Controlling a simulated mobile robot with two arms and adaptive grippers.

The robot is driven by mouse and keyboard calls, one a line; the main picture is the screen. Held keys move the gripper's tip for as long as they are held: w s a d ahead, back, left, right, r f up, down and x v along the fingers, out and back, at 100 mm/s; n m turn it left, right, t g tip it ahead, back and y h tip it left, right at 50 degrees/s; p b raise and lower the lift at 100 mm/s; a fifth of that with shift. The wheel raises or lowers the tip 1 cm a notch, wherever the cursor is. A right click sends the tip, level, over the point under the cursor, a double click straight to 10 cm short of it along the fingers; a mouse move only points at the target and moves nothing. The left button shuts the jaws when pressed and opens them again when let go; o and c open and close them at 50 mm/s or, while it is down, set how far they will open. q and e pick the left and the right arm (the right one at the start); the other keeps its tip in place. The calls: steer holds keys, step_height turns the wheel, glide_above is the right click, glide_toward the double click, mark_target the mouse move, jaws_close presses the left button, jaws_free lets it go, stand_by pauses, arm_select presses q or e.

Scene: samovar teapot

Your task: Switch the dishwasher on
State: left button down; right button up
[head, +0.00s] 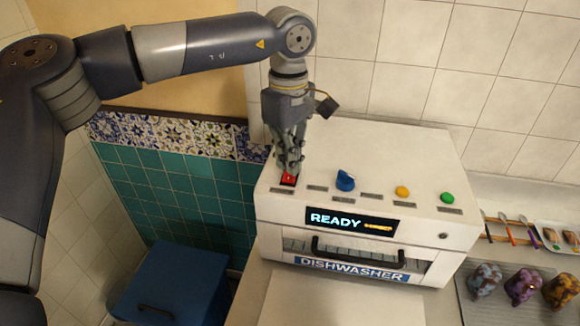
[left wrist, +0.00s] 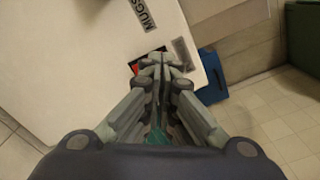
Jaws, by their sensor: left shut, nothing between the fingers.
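The white dishwasher (head: 400,160) stands against the tiled wall in the head view. Its front display (head: 350,221) reads READY, with smaller orange text beside it. On its top are a red button (head: 288,180), a blue knob (head: 345,181), a yellow button (head: 402,192) and a green button (head: 447,198). My left gripper (head: 288,168) is shut and empty, pointing down with its fingertips at the red button. In the left wrist view, the fingertips (left wrist: 164,64) partly cover the red button (left wrist: 134,67); I cannot tell whether they touch it. My right gripper is not in view.
A blue bin (head: 172,285) stands on the floor left of the dishwasher. A tray at the right holds several patterned figures (head: 523,286), with spoons (head: 511,230) behind. The dishwasher's dark handle (head: 358,252) juts from its front. The top's back area is clear.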

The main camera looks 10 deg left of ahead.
mark_target(289, 178)
arm_select(q)
steer(key=shift+r+p, duration=1.4)
steer(key=shift+r, duration=0.9)
steer(key=shift+f, duration=0.1)
